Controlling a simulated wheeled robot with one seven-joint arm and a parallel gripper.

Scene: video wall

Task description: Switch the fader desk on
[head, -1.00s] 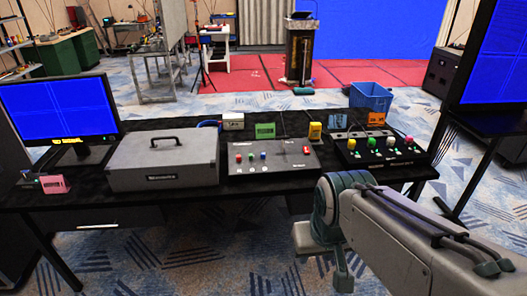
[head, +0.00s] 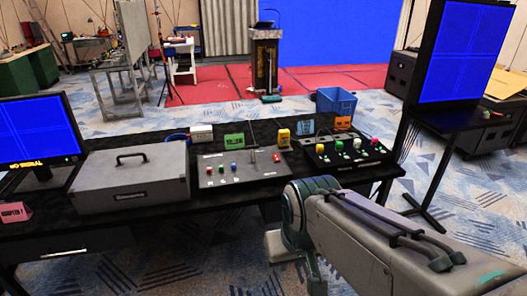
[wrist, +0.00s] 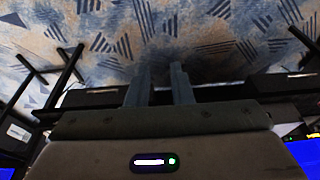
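A grey sloped panel (head: 213,181) on the black table carries red, green and blue buttons, upright levers and a red switch. To its right is a black panel (head: 345,160) with several coloured knobs and small green lights. I cannot tell from the labels which one is the fader desk. In the wrist view my gripper (wrist: 160,82) has its two fingers apart with nothing between them, above the patterned carpet. In the head view my arm reaches in front of the table's near edge, and the fingers are not clear there. Nothing is touching the panels.
A closed grey case (head: 132,183) with a handle stands left of the grey panel, beside a monitor (head: 38,132). Coloured cards and a yellow box (head: 284,137) stand behind the panels. A blue bin (head: 336,101) is behind the table. A large screen (head: 455,55) stands at right.

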